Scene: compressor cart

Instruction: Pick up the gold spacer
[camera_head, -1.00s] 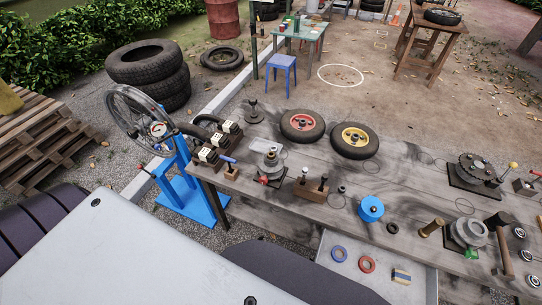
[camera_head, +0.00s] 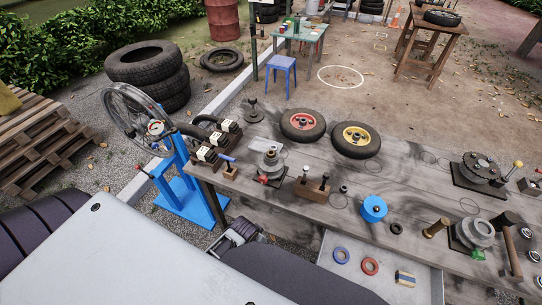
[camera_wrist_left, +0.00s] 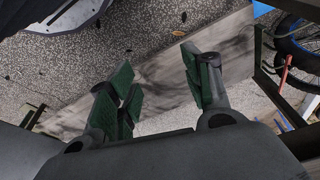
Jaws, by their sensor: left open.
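A brass-gold cylinder (camera_head: 436,228) lies on the wooden table at the right in the head view; it may be the gold spacer, but I cannot be sure. My left gripper (camera_head: 238,235) shows in part at the table's near left edge, well left of the cylinder. In the left wrist view my left gripper (camera_wrist_left: 160,75) has its green-padded fingers apart, with nothing between them. The gold spacer cannot be made out in the wrist view. My right gripper is not in view.
The wooden table (camera_head: 285,195) bears a blue spool (camera_head: 373,208), two wheels (camera_head: 303,125) and fixtures. A blue wheel stand (camera_head: 180,190) is at left.

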